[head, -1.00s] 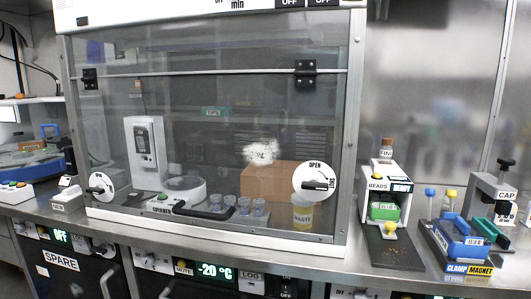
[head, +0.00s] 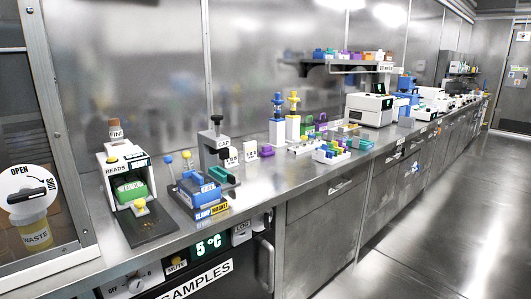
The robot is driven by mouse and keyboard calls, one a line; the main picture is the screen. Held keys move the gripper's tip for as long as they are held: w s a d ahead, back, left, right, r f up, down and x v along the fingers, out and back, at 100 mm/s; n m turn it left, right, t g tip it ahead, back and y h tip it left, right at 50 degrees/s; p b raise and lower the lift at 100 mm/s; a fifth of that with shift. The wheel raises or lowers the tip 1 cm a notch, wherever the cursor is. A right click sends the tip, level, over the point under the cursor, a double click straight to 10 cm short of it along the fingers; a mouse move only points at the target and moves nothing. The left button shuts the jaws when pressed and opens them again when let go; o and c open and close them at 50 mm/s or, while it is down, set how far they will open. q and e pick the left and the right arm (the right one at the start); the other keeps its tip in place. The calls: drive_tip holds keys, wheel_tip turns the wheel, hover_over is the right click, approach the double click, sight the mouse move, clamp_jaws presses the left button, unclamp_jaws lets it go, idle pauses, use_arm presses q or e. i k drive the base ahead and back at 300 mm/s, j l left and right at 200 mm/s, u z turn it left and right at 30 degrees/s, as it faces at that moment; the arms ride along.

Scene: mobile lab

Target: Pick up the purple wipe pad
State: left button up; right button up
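I cannot make out the purple wipe pad for certain. A small purple piece (head: 267,150) lies on the steel bench (head: 262,178) beside the white label cards (head: 250,151). More small purple pieces (head: 321,118) show farther along the bench, near the back wall. They are too small to identify. Neither of my grippers is in view.
A bead dispenser (head: 129,190) and a blue clamp magnet stand (head: 201,192) are near on the bench. A glass-fronted cabinet (head: 62,150) stands at the left. Coloured racks (head: 331,152) and machines line the bench farther off. The floor (head: 440,200) at right is clear.

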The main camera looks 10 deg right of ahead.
sight(267, 150)
drive_tip(key=u, duration=0.6)
drive_tip(key=l+u, duration=0.45)
drive_tip(key=i+l+u, duration=0.1)
drive_tip(key=l+u, duration=0.6)
drive_tip(key=u, duration=0.25)
drive_tip(key=k, duration=0.05)
